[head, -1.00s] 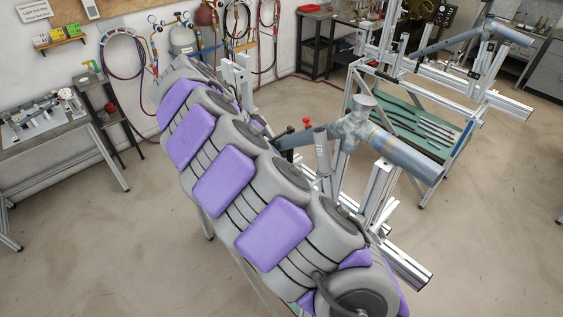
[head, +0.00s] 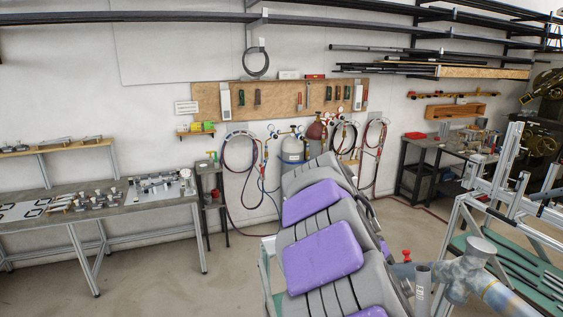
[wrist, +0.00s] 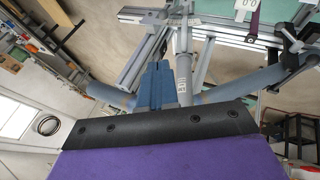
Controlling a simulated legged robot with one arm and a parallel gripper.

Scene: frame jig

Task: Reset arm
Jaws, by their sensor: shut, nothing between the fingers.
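My gripper (wrist: 165,126) shows in the wrist view as a black bolted edge across a purple surface, shut and with nothing held. In the head view, grey segments with purple pads, which look like my own arm, run from the bottom middle up toward the back wall. I cannot make out the gripper there. In the wrist view, beyond the black edge, are a blue block (wrist: 157,88) and pale blue-grey tubes (wrist: 238,90). I see no contact between them and the gripper, but the gap is hard to judge.
A blue-grey tube frame (head: 478,268) and an aluminium jig (head: 505,180) stand close on the right. A workbench (head: 110,212) stands at the left and another bench (head: 450,148) at the back right. Gas cylinders (head: 292,148) stand by the wall. Floor at the front left is clear.

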